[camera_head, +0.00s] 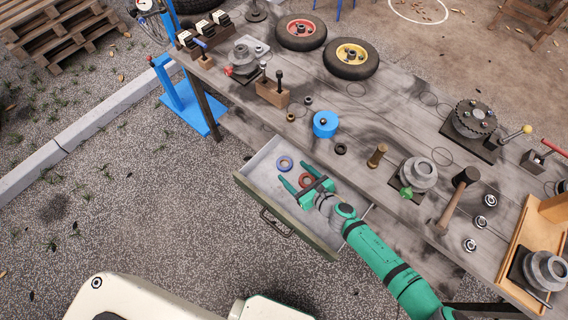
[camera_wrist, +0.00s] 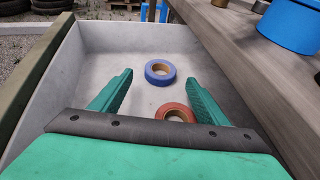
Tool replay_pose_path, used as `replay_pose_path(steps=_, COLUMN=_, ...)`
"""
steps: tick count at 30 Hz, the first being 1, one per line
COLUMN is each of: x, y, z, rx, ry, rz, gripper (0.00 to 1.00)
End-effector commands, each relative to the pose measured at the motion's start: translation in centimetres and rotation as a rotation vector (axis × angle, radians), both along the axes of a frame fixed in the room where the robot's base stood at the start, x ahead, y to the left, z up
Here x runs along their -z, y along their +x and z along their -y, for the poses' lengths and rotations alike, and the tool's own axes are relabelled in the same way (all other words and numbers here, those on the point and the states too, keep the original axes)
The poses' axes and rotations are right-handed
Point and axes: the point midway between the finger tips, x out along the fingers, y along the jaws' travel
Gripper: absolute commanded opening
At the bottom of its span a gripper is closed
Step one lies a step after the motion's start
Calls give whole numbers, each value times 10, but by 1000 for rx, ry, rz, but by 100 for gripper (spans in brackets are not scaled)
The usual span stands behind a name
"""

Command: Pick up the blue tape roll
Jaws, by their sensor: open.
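The blue tape roll (camera_head: 285,163) lies flat in the open drawer (camera_head: 262,163) under the workbench. In the wrist view the blue roll (camera_wrist: 160,72) is ahead of my gripper, in line with the gap between its fingers. A red-brown tape roll (camera_head: 306,180) lies nearer; in the wrist view the red-brown roll (camera_wrist: 178,113) is between the fingers, close to the right one. My green gripper (camera_head: 286,172) is open and empty, over the drawer. In the wrist view my gripper (camera_wrist: 154,76) has its two fingers wide apart, and neither touches the blue roll.
The workbench (camera_head: 330,120) edge runs along the drawer's right side, close to my gripper in the wrist view. A blue round can (camera_head: 325,124) stands on the bench near that edge.

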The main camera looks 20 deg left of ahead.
Motion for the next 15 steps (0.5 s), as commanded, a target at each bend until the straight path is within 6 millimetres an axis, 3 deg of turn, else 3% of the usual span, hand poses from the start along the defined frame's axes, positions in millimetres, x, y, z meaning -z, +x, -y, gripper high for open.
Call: replay_pose_path(steps=15, x=17, y=28, z=-41, rx=0, ry=0, rz=-2, gripper=69)
